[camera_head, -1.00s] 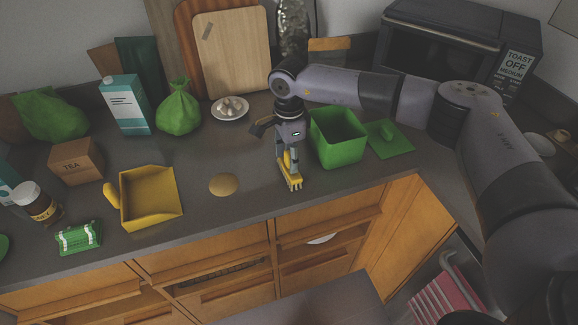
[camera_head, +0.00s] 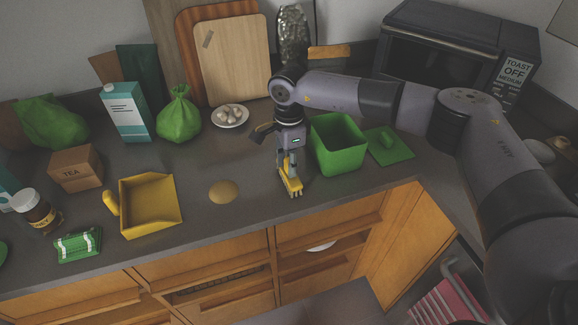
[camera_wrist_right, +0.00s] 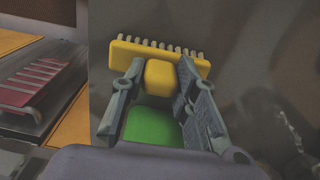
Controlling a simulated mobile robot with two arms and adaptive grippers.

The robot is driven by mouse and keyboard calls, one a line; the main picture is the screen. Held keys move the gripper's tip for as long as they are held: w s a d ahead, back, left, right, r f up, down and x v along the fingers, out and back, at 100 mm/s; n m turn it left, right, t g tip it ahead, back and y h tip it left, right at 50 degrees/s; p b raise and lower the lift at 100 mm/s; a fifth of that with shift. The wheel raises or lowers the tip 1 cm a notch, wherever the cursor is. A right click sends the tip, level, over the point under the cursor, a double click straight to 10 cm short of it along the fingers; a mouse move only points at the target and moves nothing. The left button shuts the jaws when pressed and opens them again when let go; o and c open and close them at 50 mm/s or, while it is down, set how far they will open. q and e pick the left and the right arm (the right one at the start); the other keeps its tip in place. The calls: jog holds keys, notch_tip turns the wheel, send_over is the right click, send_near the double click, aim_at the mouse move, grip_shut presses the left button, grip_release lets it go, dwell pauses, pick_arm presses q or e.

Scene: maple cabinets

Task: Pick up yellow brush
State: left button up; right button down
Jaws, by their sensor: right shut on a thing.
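The yellow brush (camera_head: 291,188) is at the counter's front part, just left of the green bin, with its bristles toward the front edge. My right gripper (camera_head: 289,170) is over it, pointing down, with its fingers on the brush. In the right wrist view the brush (camera_wrist_right: 158,56) lies across the fingertips, its bristles pointing away. There the right gripper (camera_wrist_right: 160,82) is shut on the yellow handle, one finger on each side. I cannot tell whether the brush touches the counter. My left gripper is not in view.
A green bin (camera_head: 338,146) stands close right of the gripper, with a green lid (camera_head: 391,151) beside it. A yellow dustpan (camera_head: 150,207) and a tan round patch (camera_head: 223,192) lie to the left. A plate (camera_head: 231,117) of pale round items sits behind.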

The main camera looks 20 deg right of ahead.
notch_tip(320, 180, up, 20)
jog(key=b, duration=0.4)
jog(key=shift+f, duration=0.15)
jog(key=shift+f, duration=0.1)
dwell(1.3)
